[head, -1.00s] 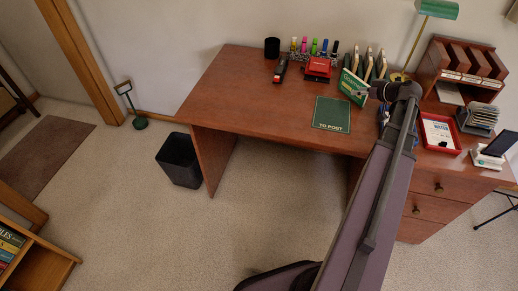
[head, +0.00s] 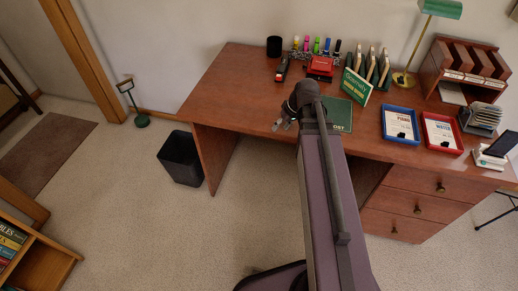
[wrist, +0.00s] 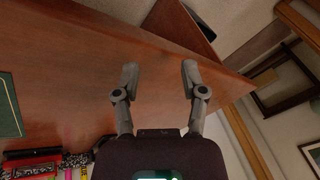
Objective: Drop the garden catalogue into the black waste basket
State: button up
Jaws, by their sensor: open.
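A green booklet with light lettering (head: 356,87), which looks like the garden catalogue, stands tilted on the desk in front of a row of upright holders. Its lettering is too small to read surely. The black waste basket (head: 181,158) stands upright on the carpet beside the desk's left end panel; its inside looks dark. My gripper (head: 283,122) is above the desk's front edge, left of the booklet and right of the basket, apart from both. In the wrist view its two fingers (wrist: 159,72) are spread with nothing between them.
The desk (head: 235,95) carries a green "to post" mat (head: 338,108), partly hidden by my arm. Blue (head: 400,124) and red (head: 442,132) trays lie to the right. A red box (head: 319,67) and stapler (head: 282,70) lie behind. The desk's left front is clear.

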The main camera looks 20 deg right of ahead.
jog(key=s+a+f+m+g+h, duration=0.1)
jog(key=s+a+g+h, duration=0.1)
jog(key=s+a, duration=0.4)
jog(key=a+h, duration=0.1)
jog(key=a, duration=0.3)
jog(key=shift+s+f, duration=0.15)
jog(key=shift+s, duration=0.25)
jog(key=shift+o, duration=0.5)
jog(key=shift+a, duration=0.1)
